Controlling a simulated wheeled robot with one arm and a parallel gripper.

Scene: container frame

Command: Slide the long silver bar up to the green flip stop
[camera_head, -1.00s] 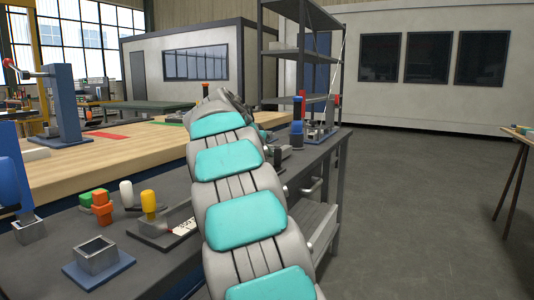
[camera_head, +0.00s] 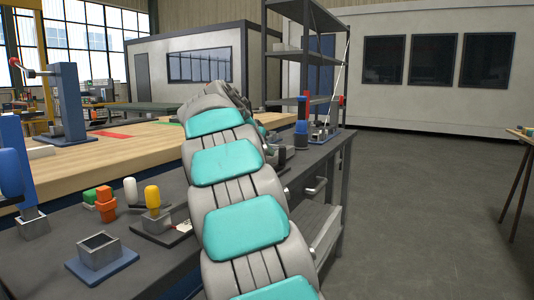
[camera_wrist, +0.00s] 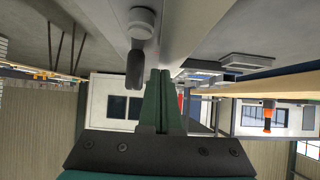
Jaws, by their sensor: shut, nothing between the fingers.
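My gripper (camera_wrist: 160,100) shows in the wrist view, its two dark green fingers together with nothing between them. In the head view my arm hides it. A long pale grey surface (camera_wrist: 190,25) runs close beyond the fingertips in the wrist view; I cannot tell whether it is the silver bar or part of a bench. I cannot make out the green flip stop with certainty in either view.
The dark bench (camera_head: 45,262) holds an open metal box on a blue base (camera_head: 99,252), a green piece (camera_head: 90,196), an orange piece (camera_head: 105,204) and a yellow-topped tool (camera_head: 152,198). A wooden table (camera_head: 95,162) is behind. Floor at the right (camera_head: 430,210) is clear.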

